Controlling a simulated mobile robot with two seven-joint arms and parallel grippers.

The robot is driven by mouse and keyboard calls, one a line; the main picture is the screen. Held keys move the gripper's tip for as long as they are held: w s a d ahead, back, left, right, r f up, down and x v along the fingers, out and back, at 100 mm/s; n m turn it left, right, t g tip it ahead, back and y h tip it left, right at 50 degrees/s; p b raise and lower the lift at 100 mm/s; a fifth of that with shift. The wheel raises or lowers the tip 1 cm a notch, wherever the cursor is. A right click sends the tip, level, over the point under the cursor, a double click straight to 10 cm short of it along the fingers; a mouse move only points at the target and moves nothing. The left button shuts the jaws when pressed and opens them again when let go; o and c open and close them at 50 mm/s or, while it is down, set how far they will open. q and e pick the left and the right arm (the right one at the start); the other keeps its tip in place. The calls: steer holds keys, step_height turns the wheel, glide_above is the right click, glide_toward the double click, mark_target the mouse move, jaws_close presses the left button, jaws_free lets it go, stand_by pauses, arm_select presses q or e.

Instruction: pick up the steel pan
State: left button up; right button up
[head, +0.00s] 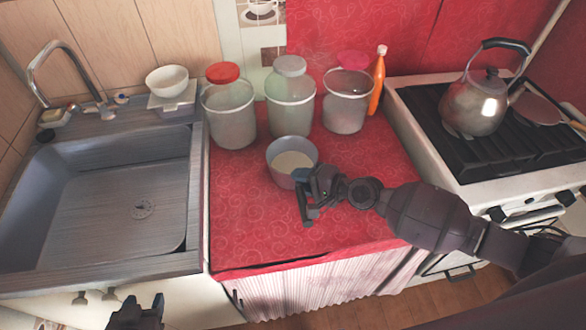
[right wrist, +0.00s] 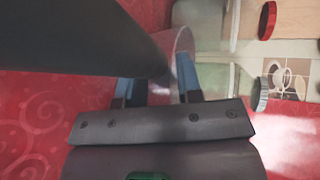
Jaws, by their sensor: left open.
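The steel pan, which I take to be the round grey vessel with pale contents (head: 281,172), stands on the red counter. My right gripper (head: 301,180) is at its near right side, overlapping its wall. In the right wrist view, the two bluish fingers (right wrist: 157,90) are apart, with a greyish-pink curved surface between and beyond them. A dark bar crosses from the upper left and hides part of the left finger. Whether the fingers press on the pan is unclear. My left gripper (head: 137,312) is open and empty at the bottom left, below the sink.
Several lidded jars (head: 230,112) and an orange bottle (head: 377,82) line the back of the counter (head: 245,220). The sink (head: 120,200) is at left. The stove at right holds a kettle (head: 474,103) and a flat pan (head: 538,106). The counter's front left is clear.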

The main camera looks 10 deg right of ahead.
jaws_close()
steer(key=shift+w+r, duration=0.1)
steer(key=shift+r, duration=0.15)
